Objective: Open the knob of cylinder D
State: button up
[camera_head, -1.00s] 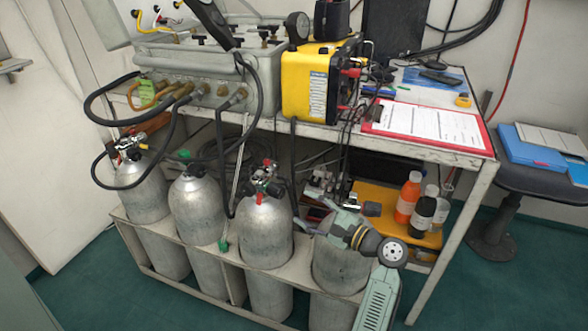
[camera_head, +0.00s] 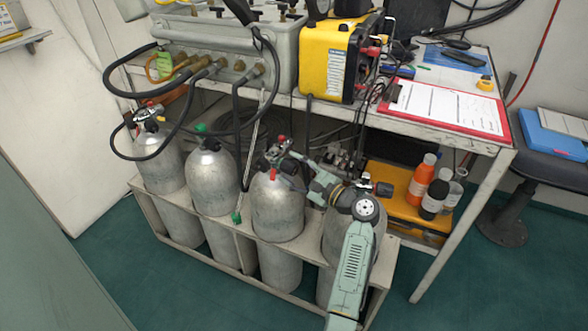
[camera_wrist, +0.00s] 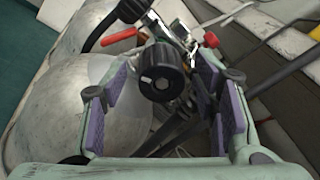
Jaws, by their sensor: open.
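Four grey cylinders stand in a row in the rack. I can read no letter on them, so I cannot confirm which is D. My gripper (camera_head: 299,165) is open at the valve of the third cylinder from the left (camera_head: 277,208). In the wrist view, a black knob (camera_wrist: 161,70) with a white mark lies between the open jaws (camera_wrist: 165,86), with clearance on both sides. A red lever (camera_wrist: 119,36) sits beyond it. The rightmost cylinder (camera_head: 335,243) is partly hidden behind my arm; a black knob (camera_head: 384,189) shows at its top.
The rack (camera_head: 245,236) holds the cylinders below a bench with a yellow box (camera_head: 327,62) and a red clipboard (camera_head: 440,130). Black hoses (camera_head: 112,88) loop near the left valves. The green floor in front is clear.

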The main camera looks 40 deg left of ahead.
jog(key=shift+c, duration=0.6)
jog(key=c, duration=1)
